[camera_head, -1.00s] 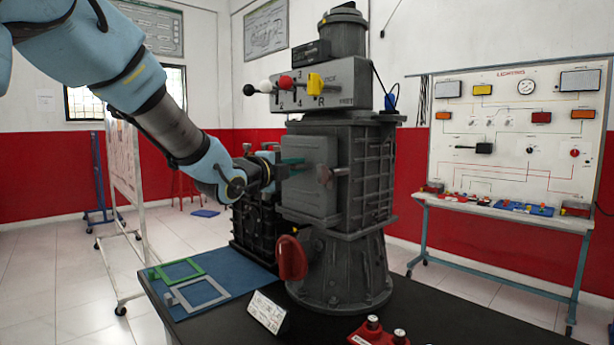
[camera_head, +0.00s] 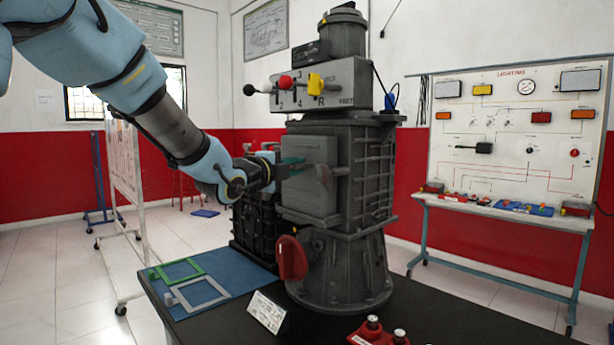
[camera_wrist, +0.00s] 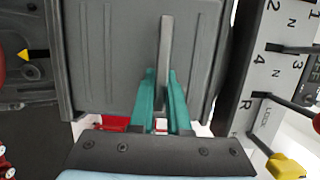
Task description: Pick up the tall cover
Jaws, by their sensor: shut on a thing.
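The tall cover is a grey ribbed plate (camera_head: 305,200) on the front of the dark engine housing (camera_head: 365,175). It stands upright; I cannot tell whether it touches the housing. Its thin upright grip bar (camera_wrist: 164,40) shows in the wrist view, where the plate (camera_wrist: 110,50) fills the middle. My gripper (camera_wrist: 161,76) has teal fingers, one on each side of the bar, and is shut on it. In the head view my gripper (camera_head: 292,165) reaches the cover from the left, with the fingers partly hidden.
Shift levers with coloured knobs (camera_head: 283,82) stick out above the cover. A red handle (camera_head: 291,258) is below it. A blue mat (camera_head: 232,289) with green and grey frames lies at the left. A small sign (camera_head: 266,312) and red part (camera_head: 375,332) are in front.

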